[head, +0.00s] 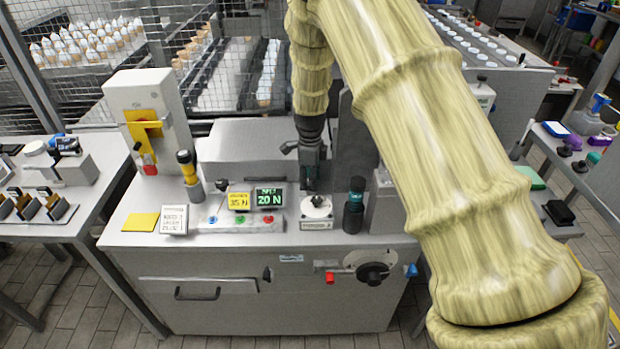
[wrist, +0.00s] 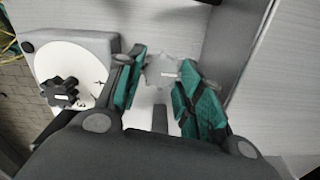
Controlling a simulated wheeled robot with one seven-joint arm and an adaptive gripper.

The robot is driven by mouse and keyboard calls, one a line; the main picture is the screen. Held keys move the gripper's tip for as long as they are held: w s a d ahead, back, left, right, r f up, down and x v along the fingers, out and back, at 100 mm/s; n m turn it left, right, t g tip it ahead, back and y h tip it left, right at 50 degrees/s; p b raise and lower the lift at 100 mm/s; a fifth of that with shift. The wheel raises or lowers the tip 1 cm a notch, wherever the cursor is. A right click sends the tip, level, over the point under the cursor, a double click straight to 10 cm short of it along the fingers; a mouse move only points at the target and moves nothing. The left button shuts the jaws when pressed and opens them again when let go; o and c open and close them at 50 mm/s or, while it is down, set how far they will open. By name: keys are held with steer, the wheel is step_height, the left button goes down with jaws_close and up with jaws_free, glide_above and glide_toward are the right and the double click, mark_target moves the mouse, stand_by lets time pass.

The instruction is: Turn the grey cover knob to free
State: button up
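The grey cover knob (wrist: 161,73) is a pale, lobed knob with a small white label, on a light grey surface in the wrist view. My gripper (wrist: 165,82) has green-padded fingers, spread apart and empty. The knob shows in the gap between them, near the fingertips, with clear space to the right finger; I cannot tell whether the left one touches it. In the head view my gripper (head: 309,186) points down over the back of the bench, behind the white dial. The grey knob cannot be made out there.
A white dial (wrist: 88,68) with a black lobed knob (wrist: 60,93) sits left of my fingers; the dial also shows in the head view (head: 317,204). A dark cylinder (head: 354,205) stands at its right. A button panel (head: 240,217) with displays is at its left.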

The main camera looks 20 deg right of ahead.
steer(key=shift+c, duration=1)
steer(key=n+p, duration=0.1)
steer(key=n, duration=0.3)
steer(key=shift+w+r+n, duration=0.1)
steer(key=shift+n, duration=0.2)
steer(key=n+p, duration=0.1)
steer(key=n, duration=0.3)
steer(key=shift+n, duration=0.3)
steer(key=n, duration=0.4)
steer(key=shift+w+p, duration=0.15)
steer(key=shift+p, duration=0.15)
steer(key=shift+a+n, duration=0.1)
steer(key=shift+n, duration=2.2)
